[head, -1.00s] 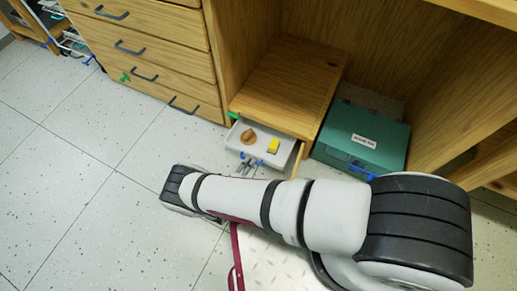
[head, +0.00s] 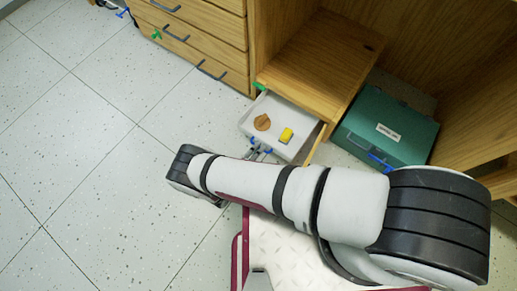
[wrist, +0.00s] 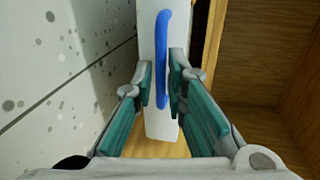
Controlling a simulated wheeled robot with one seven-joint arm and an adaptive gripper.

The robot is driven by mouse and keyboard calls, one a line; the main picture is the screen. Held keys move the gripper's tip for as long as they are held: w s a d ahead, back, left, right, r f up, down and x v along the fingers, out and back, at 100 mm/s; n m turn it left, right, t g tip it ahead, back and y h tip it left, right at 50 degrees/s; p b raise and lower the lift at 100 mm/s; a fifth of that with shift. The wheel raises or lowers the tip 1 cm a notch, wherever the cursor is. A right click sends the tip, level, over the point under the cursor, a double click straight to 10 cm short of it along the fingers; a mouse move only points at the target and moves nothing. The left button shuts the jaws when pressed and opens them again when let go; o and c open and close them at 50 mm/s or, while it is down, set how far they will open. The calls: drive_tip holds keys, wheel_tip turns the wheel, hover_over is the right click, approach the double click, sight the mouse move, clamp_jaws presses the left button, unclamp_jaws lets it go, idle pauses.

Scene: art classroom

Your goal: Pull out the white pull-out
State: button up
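The white pull-out (head: 245,124) is a shallow drawer under a wooden shelf in the cabinet. It stands partly out and has a blue handle (head: 262,147) on its front. A brown object (head: 262,122) and a yellow block (head: 286,135) lie in it. My gripper (head: 254,154) is at the handle, partly hidden by my arm in the head view. In the wrist view, the blue handle (wrist: 164,45) runs between the fingertips of my gripper (wrist: 161,85), which are closed in on it. The white front (wrist: 147,35) shows behind it.
A teal case (head: 372,115) with a white label stands right of the pull-out. Wooden drawers (head: 205,52) with dark handles stand to the left. The speckled tile floor (head: 90,160) in front and to the left is clear.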

drive_tip(key=shift+o, duration=0.6)
drive_tip(key=v, duration=1.2)
drive_tip(key=shift+r, duration=0.1)
